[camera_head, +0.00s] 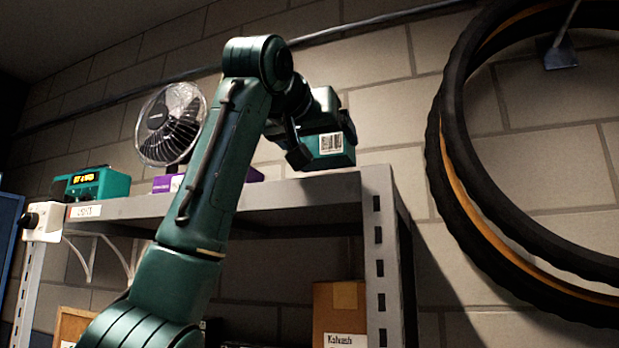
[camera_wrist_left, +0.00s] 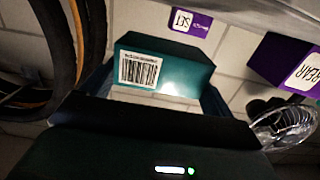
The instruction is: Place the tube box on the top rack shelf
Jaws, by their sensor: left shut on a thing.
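The tube box is teal with a white barcode label (camera_head: 331,146). It is held above the right end of the top rack shelf (camera_head: 310,190), apart from the shelf as far as I can tell. My left gripper (camera_head: 322,138) is shut on it. In the left wrist view the tube box (camera_wrist_left: 185,68) sits between the two fingers of my left gripper (camera_wrist_left: 157,90), barcode facing the camera. The arm hides part of the shelf's middle. My right gripper is not in view.
On the shelf stand a clear-caged fan (camera_head: 171,124), a teal device with a lit display (camera_head: 92,184) and a purple box (camera_head: 168,183) partly behind my arm. A white box-like device (camera_head: 43,221) is at the left corner. Tyres (camera_head: 455,150) hang at right. A cardboard box (camera_head: 339,312) is below.

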